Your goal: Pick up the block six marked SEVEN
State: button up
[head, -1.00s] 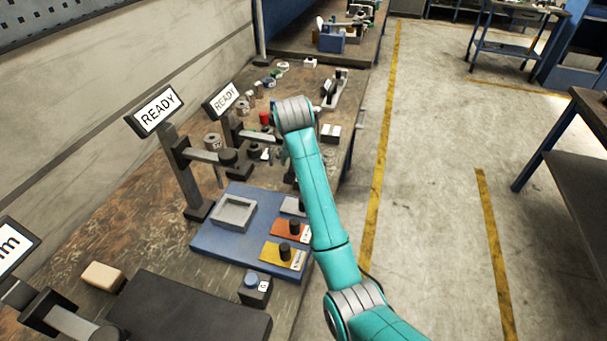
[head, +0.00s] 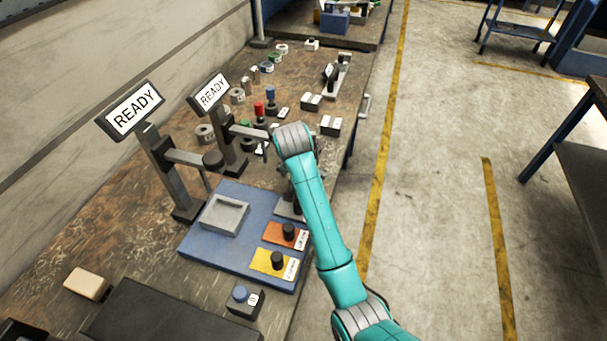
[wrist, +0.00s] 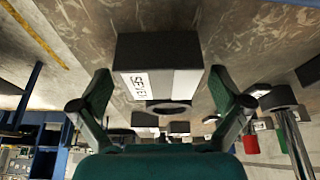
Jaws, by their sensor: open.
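In the wrist view, a dark block with a white label reading SEVEN (wrist: 158,52) and a light grey patch beside the label lies in front of my gripper (wrist: 160,80). My gripper's two green fingers are spread, one toward each side of the block, with gaps between. The block is not gripped. In the head view, my teal arm hides most of my gripper, and I cannot make out the SEVEN block there.
A blue board (head: 190,245) holds a grey tray (head: 224,215), orange (head: 272,235) and yellow (head: 262,262) plates with black knobs. Two READY stands rise at left. White-labelled blocks (head: 330,125) sit near the bench's right edge.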

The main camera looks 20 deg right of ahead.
jog(key=shift+r, duration=0.1)
jog(key=c, duration=1.9)
jog(key=shift+o, duration=0.2)
jog(key=shift+r, duration=0.1)
